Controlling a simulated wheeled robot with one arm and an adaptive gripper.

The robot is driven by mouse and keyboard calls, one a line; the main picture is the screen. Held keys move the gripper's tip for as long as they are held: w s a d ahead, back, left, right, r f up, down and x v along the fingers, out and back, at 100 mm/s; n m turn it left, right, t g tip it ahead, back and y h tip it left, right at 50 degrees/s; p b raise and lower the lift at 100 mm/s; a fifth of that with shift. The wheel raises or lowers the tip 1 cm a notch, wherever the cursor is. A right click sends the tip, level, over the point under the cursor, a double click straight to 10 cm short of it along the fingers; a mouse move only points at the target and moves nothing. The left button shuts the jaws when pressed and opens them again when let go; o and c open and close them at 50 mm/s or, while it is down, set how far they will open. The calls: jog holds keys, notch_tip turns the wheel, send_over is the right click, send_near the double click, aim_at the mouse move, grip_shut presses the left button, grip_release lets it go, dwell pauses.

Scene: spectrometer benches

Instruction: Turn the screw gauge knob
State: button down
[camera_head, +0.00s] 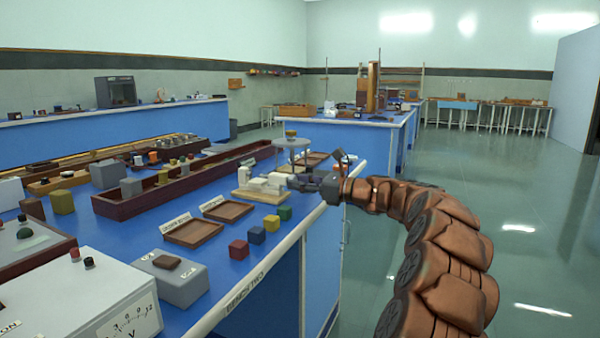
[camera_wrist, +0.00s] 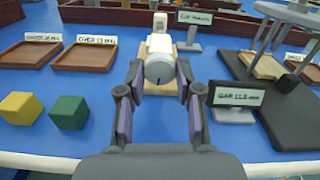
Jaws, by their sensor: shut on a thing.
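The white screw gauge (camera_head: 262,186) rests on a pale wooden base on the blue bench, with its axis toward me. In the wrist view its round knob (camera_wrist: 160,68) faces me, with a dark mark low on its end. My gripper (camera_wrist: 158,78) has one finger on each side of the knob and is shut on it. In the head view my gripper (camera_head: 312,183) reaches in level from the right, over the bench edge. The finger pads' contact with the knob is partly hidden there.
Two wooden trays (camera_head: 192,232) and (camera_head: 228,210) lie left of the gauge. Red (camera_head: 239,249), blue (camera_head: 257,235), yellow (camera_head: 271,223) and green (camera_head: 284,213) cubes line the front edge. A round-topped stand (camera_head: 291,143) is behind. A gap sign (camera_wrist: 238,96) stands close right of my fingers.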

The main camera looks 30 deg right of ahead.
jog(key=shift+r+n+p, duration=0.25)
jog(key=shift+n+p, duration=1.05)
jog(key=shift+p, duration=1.2)
jog(key=n, duration=0.3)
jog(key=shift+f+n, duration=0.3)
jog(key=n+b, duration=0.2)
jog(key=n, duration=0.3)
jog(key=shift+b, duration=0.4)
jog(key=n+b, duration=0.4)
jog(key=n, duration=0.2)
jog(key=shift+d+f+n+b, duration=0.1)
jog(key=shift+f+n+b, duration=0.05)
jog(key=shift+n+b, duration=0.25)
jog(key=n+b, duration=0.3)
jog(key=n, duration=0.2)
jog(key=shift+b, duration=0.4)
jog(key=n+b, duration=0.2)
jog(key=n, duration=0.2)
jog(key=n+b, duration=0.2)
jog(key=n, duration=0.2)
jog(key=shift+n, duration=0.3)
jog(key=n+b, duration=0.1)
jog(key=n, duration=0.4)
jog(key=shift+r+b, duration=0.2)
jog(key=shift+b, duration=0.1)
